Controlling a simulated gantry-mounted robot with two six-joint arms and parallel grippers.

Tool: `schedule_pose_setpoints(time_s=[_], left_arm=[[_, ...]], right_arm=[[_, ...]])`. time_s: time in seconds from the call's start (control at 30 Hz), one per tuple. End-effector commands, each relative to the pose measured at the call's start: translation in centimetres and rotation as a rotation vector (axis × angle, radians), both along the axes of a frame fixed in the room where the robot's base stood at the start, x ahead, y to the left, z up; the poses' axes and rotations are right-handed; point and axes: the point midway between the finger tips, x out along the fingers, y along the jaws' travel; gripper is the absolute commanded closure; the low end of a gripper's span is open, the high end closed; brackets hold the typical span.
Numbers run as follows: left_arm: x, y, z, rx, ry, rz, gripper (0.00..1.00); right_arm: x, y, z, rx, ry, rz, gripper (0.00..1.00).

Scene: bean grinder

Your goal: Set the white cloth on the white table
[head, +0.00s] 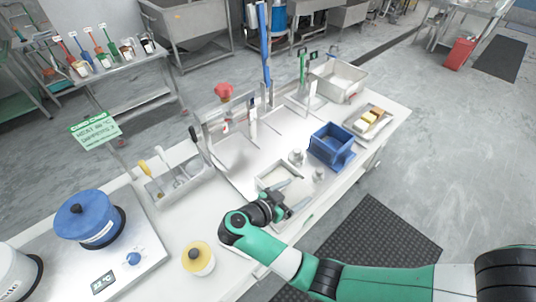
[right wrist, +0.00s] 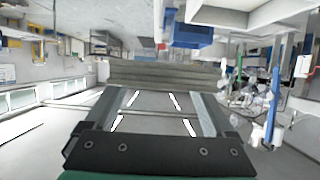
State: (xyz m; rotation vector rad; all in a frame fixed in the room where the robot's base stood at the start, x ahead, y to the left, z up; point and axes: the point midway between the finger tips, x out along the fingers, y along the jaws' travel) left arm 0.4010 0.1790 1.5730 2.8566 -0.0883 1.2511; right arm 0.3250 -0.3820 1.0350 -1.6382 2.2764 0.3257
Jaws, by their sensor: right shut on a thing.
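My right gripper (head: 290,196) is low over the front part of the white table (head: 226,226), beside a shallow white tray (head: 262,184). In the right wrist view its fingers (right wrist: 163,100) are shut on a flat, layered, greyish thing, which I take to be the white cloth (right wrist: 165,74). It spans the gap between the fingertips. In the head view I cannot tell the cloth apart from the pale table and tray. My left gripper is not in view.
A blue bin (head: 331,146) stands right of the tray, with small metal weights (head: 297,157) near it. A yellow-lidded jar (head: 198,259) and a scale with a blue-lidded pot (head: 88,218) are at the left. A tool holder (head: 178,181) stands behind.

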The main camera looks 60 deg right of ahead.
Motion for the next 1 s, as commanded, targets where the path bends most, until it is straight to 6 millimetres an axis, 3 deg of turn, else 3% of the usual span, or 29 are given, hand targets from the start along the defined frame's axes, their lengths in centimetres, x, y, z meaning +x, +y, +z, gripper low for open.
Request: schedule_pose_setpoints(time_s=[0.23,0.33,0.47,0.7,0.87,1.0], left_arm=[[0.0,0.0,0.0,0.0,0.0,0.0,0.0],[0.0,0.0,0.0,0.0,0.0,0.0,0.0],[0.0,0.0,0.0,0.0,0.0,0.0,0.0],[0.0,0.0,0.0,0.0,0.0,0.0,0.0],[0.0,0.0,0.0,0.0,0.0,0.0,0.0],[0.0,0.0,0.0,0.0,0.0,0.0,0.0]], right_arm=[[0.1,0.1,0.0,0.0,0.0,0.005,0.65],[0.5,1.5,-0.4,0.0,0.003,0.046,0.65],[0.4,5.5,-1.9,0.0,0.005,0.176,0.65],[0.3,13.1,-3.6,0.0,0.001,0.554,0.65],[0.6,16.8,-3.1,0.0,-0.002,0.811,0.65],[2.2,18.0,-1.1,0.001,-0.007,0.954,0.65]])
